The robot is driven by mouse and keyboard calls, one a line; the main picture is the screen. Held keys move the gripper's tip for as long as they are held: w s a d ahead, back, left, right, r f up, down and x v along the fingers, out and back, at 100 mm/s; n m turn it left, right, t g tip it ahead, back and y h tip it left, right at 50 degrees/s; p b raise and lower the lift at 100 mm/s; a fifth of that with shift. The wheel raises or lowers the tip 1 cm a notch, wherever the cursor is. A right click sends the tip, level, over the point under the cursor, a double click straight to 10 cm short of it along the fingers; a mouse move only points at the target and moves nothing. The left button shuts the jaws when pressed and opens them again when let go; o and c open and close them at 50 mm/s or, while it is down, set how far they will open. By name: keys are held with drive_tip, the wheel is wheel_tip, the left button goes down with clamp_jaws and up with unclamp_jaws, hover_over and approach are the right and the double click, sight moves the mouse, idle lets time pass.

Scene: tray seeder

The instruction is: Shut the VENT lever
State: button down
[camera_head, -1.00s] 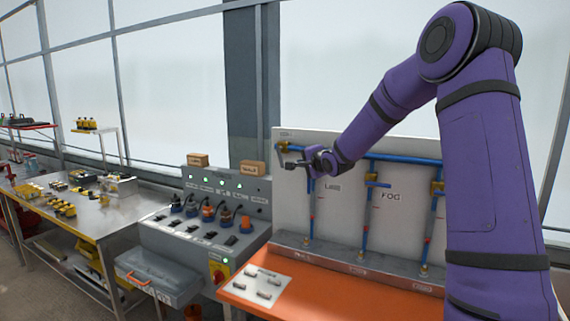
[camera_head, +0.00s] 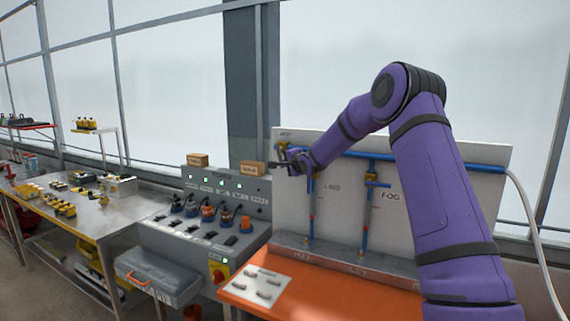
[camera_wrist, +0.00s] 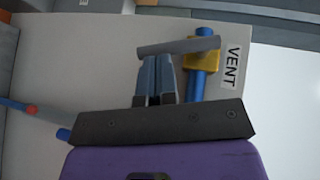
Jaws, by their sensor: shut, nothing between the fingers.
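The VENT lever (camera_wrist: 165,47) is a grey bar on a yellow valve body (camera_wrist: 204,52). In the wrist view it lies across the blue pipe (camera_wrist: 200,78), roughly square to it, beside the VENT label (camera_wrist: 231,64). My gripper (camera_wrist: 156,60) is shut and empty, its fingertips right at the lever's side; I cannot tell whether they touch it. In the head view my gripper (camera_head: 278,164) is at the upper left of the white panel (camera_head: 345,225), and hides most of the valve and lever there.
A grey switch console (camera_head: 205,240) with two small boxes on top is just left. An orange bench (camera_head: 320,297) lies below the panel.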

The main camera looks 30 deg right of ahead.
drive_tip(key=shift+w+f, duration=0.15)
drive_tip(key=shift+w, duration=0.45)
drive_tip(key=shift+w+a+f+m+t, duration=0.45)
drive_tip(key=shift+w+a+m+t, duration=0.05)
drive_tip(key=shift+t, duration=0.5)
drive_tip(key=shift+s, duration=0.1)
